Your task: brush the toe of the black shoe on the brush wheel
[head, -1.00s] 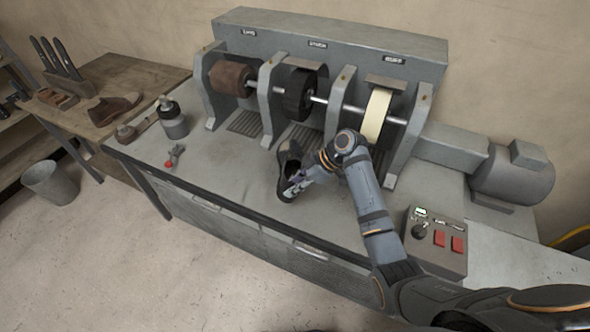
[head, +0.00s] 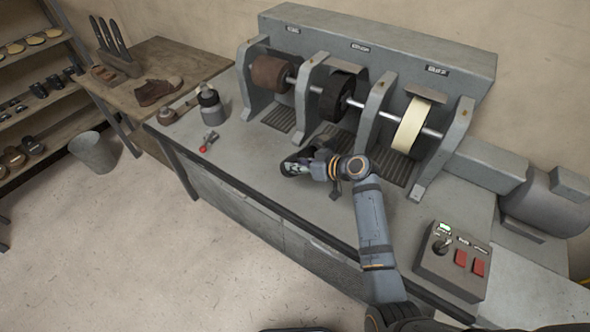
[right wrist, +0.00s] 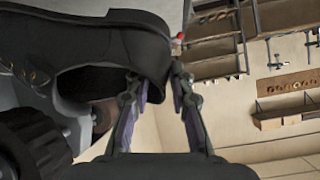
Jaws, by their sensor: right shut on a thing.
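The black shoe (head: 312,152) is held by my right gripper (head: 297,167) above the bench, in front of the black middle wheel. In the right wrist view the shoe (right wrist: 95,35) fills the upper left, and my right gripper (right wrist: 160,84) is shut on the wall at its heel end. The toe is beyond the left edge there. The brush wheel (head: 339,96) is the black, middle one of three on the shaft; a dark ridged wheel shows at lower left in the wrist view (right wrist: 32,145). In the head view a gap shows between shoe and wheel. My left gripper is out of view.
A brown wheel (head: 273,72) and a cream wheel (head: 412,124) flank the brush wheel, between grey uprights. A control box (head: 452,262) with red buttons stands at the right front. A bottle (head: 211,107) and a small red-tipped tool (head: 208,142) are on the bench's left.

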